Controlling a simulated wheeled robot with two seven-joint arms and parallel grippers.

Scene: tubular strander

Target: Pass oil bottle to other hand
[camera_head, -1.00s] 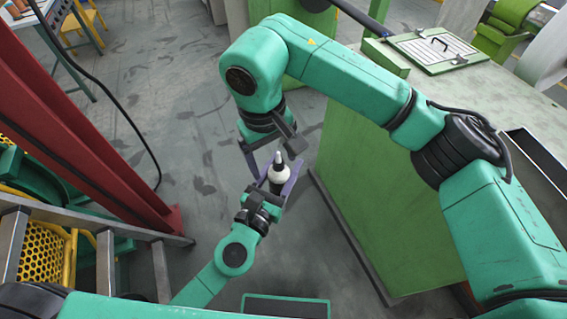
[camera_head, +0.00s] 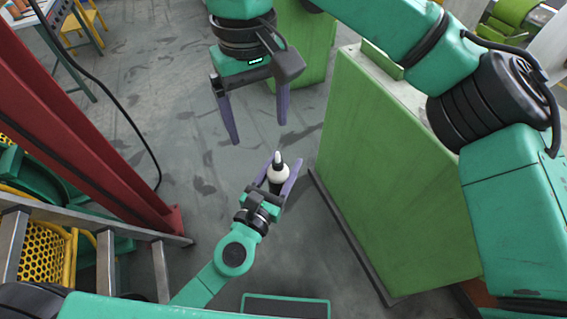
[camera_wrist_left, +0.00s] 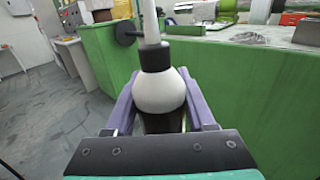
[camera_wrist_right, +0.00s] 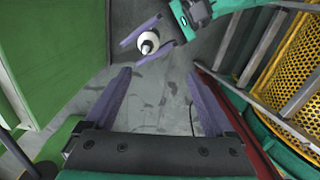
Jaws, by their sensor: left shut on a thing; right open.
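The oil bottle (camera_head: 279,174) is white with a black cap and a pale nozzle. It stands roughly upright in my left gripper (camera_head: 278,178), which is shut on it. In the left wrist view the bottle (camera_wrist_left: 160,92) sits between the two purple fingers, its lower part partly hidden by the gripper. My right gripper (camera_head: 258,128) is open and empty, above the bottle in the head view and apart from it. The right wrist view shows the bottle (camera_wrist_right: 148,43) beyond the open fingers, held in the left gripper.
A green cabinet (camera_head: 390,190) stands to the right of the grippers. A red beam (camera_head: 85,120) and a metal ladder-like frame (camera_head: 105,255) with yellow mesh are at the left. Grey floor (camera_head: 170,90) lies open between them.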

